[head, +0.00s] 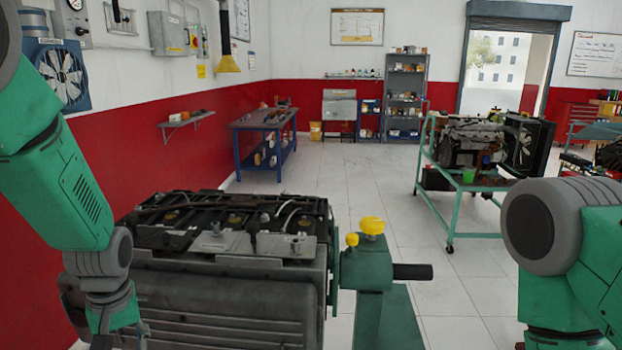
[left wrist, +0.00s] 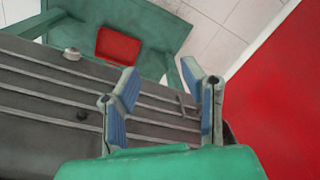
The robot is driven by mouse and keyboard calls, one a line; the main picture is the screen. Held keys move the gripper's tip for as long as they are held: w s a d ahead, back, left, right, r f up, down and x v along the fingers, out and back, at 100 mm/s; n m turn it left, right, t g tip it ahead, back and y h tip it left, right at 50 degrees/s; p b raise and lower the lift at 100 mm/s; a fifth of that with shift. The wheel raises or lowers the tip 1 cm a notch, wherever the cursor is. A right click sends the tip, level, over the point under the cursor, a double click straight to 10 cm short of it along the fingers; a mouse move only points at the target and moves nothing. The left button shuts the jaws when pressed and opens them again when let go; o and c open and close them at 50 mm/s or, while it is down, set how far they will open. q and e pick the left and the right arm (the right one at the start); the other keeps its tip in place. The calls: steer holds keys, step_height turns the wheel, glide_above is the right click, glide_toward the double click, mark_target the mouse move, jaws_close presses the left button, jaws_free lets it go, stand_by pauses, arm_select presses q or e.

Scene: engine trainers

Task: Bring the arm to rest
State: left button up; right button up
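My left arm comes in from the left in the head view, green and grey, and reaches down at the left end of the engine (head: 225,300). Its gripper is hidden below the bottom edge there. In the left wrist view the left gripper (left wrist: 165,80) shows two blue-padded fingers spread apart with nothing between them. They are over or beside the ribbed dark engine side (left wrist: 60,85); I cannot tell whether they touch it. My right arm is at the right edge of the head view, and its gripper is out of view.
The engine sits on a green stand (head: 375,290) with yellow knobs (head: 371,226). A green cart (head: 470,190) with another engine stands to the right. A blue workbench (head: 262,130) is by the red and white wall. The tiled floor (head: 350,180) between them is clear.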

arm_select(q)
steer(key=s+f+m+b, duration=0.25)
steer(key=s+f, duration=0.25)
steer(key=f, duration=0.5)
steer(key=s+f+m+b, duration=0.1)
steer(key=s+f+b, duration=0.3)
steer(key=f, duration=0.6)
steer(key=s+d+f+m+b, duration=0.2)
steer(key=s+f, duration=0.4)
steer(key=s, duration=0.2)
steer(key=s+d+f+m+h+b, duration=0.1)
steer(key=s+d+f+m+b, duration=0.1)
steer(key=s+f, duration=0.4)
steer(key=s+b, duration=0.1)
steer(key=s, duration=0.2)
steer(key=shift+d+t, duration=0.3)
steer(key=shift+d, duration=0.05)
steer(key=shift+s, duration=0.1)
steer(key=shift+w, duration=0.2)
steer(key=shift+s, duration=0.15)
